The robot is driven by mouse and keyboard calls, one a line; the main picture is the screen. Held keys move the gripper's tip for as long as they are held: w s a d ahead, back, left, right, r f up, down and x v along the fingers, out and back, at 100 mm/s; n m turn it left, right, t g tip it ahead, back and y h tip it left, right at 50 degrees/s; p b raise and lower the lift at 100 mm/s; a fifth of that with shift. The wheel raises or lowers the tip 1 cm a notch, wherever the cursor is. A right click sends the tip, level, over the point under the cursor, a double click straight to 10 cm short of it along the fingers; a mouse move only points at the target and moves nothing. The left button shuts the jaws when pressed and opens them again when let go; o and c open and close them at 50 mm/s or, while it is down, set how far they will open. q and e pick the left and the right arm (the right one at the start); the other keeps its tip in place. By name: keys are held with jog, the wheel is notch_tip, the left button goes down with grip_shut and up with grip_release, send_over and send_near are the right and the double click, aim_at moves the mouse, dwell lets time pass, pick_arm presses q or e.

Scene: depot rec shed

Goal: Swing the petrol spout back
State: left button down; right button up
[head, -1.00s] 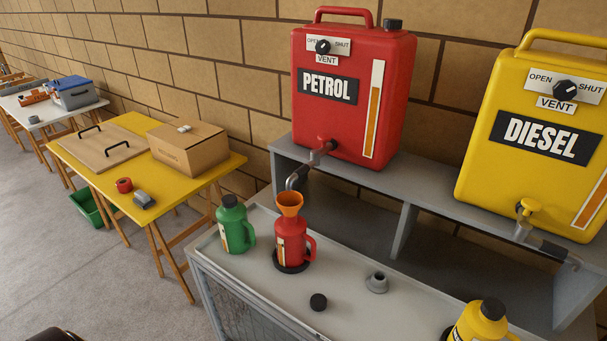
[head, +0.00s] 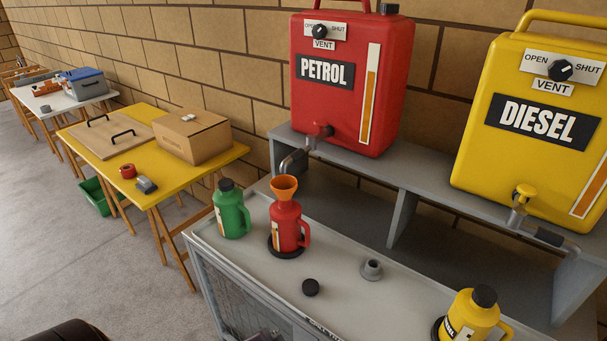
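The red petrol can (head: 347,95) stands on the grey shelf. Its red tap (head: 321,131) is low on its front. The grey petrol spout (head: 295,159) runs from the tap to the left and bends down just above an orange funnel (head: 284,187). The funnel sits in the neck of a red jug (head: 286,227) on the bench. I cannot tell whether the spout's end is inside the funnel's rim. The petrol vent knob (head: 319,31) is on a plate marked OPEN and SHUT.
A green jug (head: 230,210) stands left of the red jug. A black cap (head: 311,287) and a grey collar (head: 371,269) lie on the bench top (head: 335,262). A yellow jug (head: 470,320) is front right. The yellow diesel can (head: 535,85) is on the shelf's right.

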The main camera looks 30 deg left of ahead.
aim_at(298, 158)
pick_arm(q)
jog(key=w+r, duration=0.1)
jog(key=r, duration=0.2)
jog(key=w+a+r+t+y, duration=0.1)
jog(key=r, duration=0.3)
jog(key=w+a+r+t, duration=0.1)
jog(key=r, duration=0.3)
jog(key=shift+w+m+b, duration=0.2)
jog(key=shift+m+b, duration=0.1)
jog(key=shift+m, duration=0.1)
jog(key=w+a+r+m+t, duration=0.2)
jog(key=w+r+m+t, duration=0.3)
jog(key=r, duration=0.5)
jog(key=w+a+r+m+t+h, duration=0.1)
jog(key=w+r+m+t, duration=0.3)
jog(key=w+r+m, duration=0.4)
notch_tip(298, 158, up, 3)
jog(key=shift+w+a+f+m+t+h, duration=0.1)
jog(key=shift+w+a+m+t+h, duration=0.25)
jog(key=shift+m, duration=0.85)
pick_arm(e)
jog(key=shift+d+f, duration=0.5)
jog(key=shift+f, duration=0.05)
pick_arm(q)
jog(key=shift+w, duration=0.1)
